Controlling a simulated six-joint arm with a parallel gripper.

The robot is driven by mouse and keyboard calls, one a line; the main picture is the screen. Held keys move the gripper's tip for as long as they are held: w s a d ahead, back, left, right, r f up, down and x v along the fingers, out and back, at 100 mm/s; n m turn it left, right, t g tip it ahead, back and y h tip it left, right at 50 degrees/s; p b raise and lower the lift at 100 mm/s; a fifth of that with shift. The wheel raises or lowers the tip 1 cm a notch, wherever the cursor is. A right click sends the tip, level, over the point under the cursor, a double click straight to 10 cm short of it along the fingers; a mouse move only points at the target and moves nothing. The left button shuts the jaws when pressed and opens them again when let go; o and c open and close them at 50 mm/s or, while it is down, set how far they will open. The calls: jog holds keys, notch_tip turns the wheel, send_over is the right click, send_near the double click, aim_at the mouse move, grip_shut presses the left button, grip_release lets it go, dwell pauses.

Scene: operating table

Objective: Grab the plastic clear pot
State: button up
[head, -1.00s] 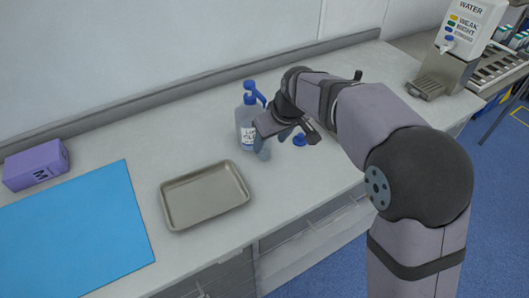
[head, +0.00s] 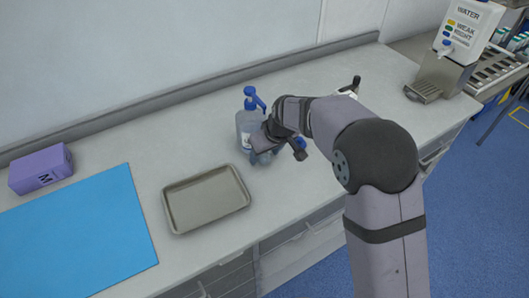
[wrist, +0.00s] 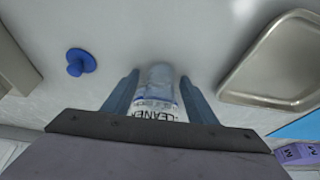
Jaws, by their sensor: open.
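The clear plastic pot (head: 264,158) stands on the counter in front of the pump bottle (head: 245,125), partly covered by my gripper (head: 270,150) in the head view. In the wrist view the clear pot (wrist: 160,78) is between the two blue fingers of my gripper (wrist: 159,77). The fingers are open, one on each side, with a narrow gap visible beside the pot. A white label reading "CLEANER" shows just below the pot there; I cannot tell whether it is on the pot or the bottle.
A metal tray (head: 207,198) is to the left, then a blue mat (head: 80,235) and a purple box (head: 40,168). A water dispenser (head: 462,35) stands far right.

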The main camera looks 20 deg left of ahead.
jog(key=c, duration=1.2)
jog(key=shift+r+b, duration=0.2)
jog(key=shift+b, duration=0.1)
jog(key=shift+s+d+r, duration=0.1)
jog(key=shift+r, duration=0.05)
notch_tip(320, 180, up, 6)
jog(key=b, duration=0.2)
jog(key=s+d+b, duration=0.3)
jog(key=s+d, duration=0.4)
jog(key=s+d+b, duration=0.3)
jog(key=s+d, duration=0.4)
jog(key=shift+r, duration=0.2)
